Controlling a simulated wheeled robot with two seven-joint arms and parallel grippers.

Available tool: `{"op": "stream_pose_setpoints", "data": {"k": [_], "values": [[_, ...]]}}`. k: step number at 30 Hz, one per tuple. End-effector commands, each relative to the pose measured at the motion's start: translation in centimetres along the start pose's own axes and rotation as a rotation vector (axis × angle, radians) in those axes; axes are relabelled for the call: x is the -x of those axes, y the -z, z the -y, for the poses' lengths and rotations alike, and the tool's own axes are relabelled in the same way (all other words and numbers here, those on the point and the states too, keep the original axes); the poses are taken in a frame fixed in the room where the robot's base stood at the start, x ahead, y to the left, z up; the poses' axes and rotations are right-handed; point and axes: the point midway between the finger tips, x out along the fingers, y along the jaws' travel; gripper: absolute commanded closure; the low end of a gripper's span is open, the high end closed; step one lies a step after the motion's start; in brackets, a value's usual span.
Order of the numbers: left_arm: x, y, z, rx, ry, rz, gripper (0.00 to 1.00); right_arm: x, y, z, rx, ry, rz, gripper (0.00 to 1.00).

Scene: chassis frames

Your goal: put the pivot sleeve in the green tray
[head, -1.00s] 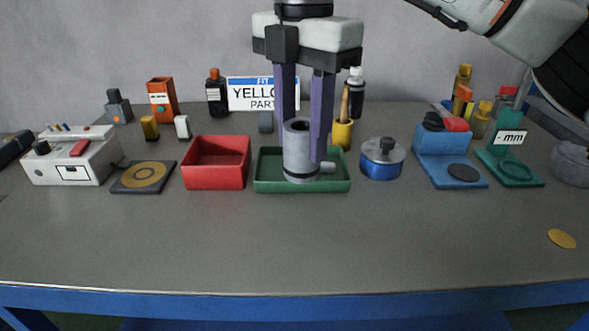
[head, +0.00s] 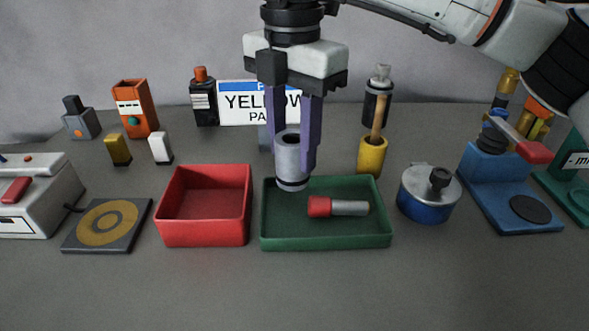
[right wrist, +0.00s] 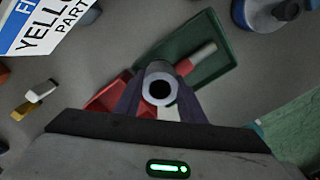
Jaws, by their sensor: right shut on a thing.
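The pivot sleeve (head: 290,158) is a grey upright hollow cylinder with a dark lower band. My right gripper (head: 297,145) points down and is shut on it. In the right wrist view the sleeve's open bore (right wrist: 160,90) faces the camera between the purple fingers. The green tray (head: 325,242) lies below on the table. The sleeve's lower end shows over the tray's back left part; I cannot tell whether it touches the floor. A red-capped grey pin (head: 340,207) lies in the tray, and also shows in the right wrist view (right wrist: 195,60). My left gripper is out of view.
An empty red tray (head: 205,238) stands just left of the green one. A blue round pot (head: 427,205) stands close to its right, and a yellow cup (head: 371,158) behind it. A sign (head: 250,103) stands at the back. The table's front is clear.

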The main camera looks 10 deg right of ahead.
Motion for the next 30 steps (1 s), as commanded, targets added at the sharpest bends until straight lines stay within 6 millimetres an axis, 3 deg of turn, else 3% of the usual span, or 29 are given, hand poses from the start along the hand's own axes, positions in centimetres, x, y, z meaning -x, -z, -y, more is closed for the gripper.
{"op": "stream_pose_setpoints", "data": {"k": [8,20,21,23,30], "values": [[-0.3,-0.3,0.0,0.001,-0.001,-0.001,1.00,-4.2,0.0,0.0,0.000,-0.001,-0.001,0.93],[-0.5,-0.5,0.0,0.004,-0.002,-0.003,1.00,-4.8,0.0,0.0,0.000,-0.001,-0.001,0.93],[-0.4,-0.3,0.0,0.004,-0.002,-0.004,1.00,-4.7,0.0,0.0,0.000,-0.001,0.000,0.57],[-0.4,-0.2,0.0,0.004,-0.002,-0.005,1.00,-4.7,0.0,0.0,0.000,0.000,0.000,0.47],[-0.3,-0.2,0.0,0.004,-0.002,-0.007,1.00,-4.7,0.0,0.0,0.000,0.000,0.000,0.45]]}}
